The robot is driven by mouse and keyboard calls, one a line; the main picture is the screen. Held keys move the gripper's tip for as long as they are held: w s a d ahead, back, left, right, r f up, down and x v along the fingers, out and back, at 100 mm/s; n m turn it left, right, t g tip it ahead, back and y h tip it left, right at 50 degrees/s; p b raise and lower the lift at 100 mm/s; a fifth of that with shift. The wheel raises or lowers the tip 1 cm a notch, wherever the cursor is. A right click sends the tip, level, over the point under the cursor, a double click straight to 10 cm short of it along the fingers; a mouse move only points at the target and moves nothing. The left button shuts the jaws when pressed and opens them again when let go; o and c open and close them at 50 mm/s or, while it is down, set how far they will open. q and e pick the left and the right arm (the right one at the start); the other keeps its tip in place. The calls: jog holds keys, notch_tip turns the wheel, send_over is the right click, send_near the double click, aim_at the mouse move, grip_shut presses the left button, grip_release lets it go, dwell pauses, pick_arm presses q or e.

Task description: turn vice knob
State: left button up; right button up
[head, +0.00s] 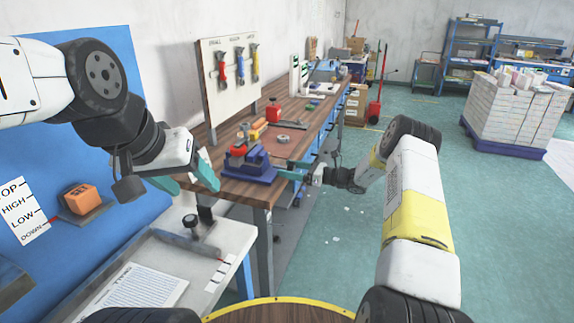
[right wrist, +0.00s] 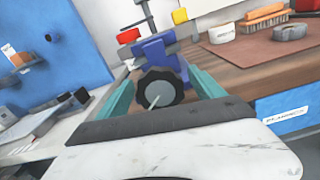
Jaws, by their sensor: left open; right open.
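A blue-purple vice (head: 254,168) sits at the near end of the wooden workbench, and it also shows in the right wrist view (right wrist: 152,50). Its round dark knob (right wrist: 160,88) with a pale pin faces the right wrist camera; I cannot make it out in the head view. My right gripper (head: 288,169) is at the vice's right side. Its teal fingers are open on either side of the knob in the right wrist view (right wrist: 163,92); I cannot tell whether they touch it. My left gripper (head: 188,178) is open and empty, left of the vice.
A tool board (head: 225,95) with hanging tools stands along the workbench (head: 300,145). A red block (head: 273,112) and a brush (right wrist: 264,18) lie farther along. A pale side table (head: 175,260) with a paper sheet is nearer me. Open green floor (head: 335,250) lies to the right.

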jog(key=c, duration=1.4)
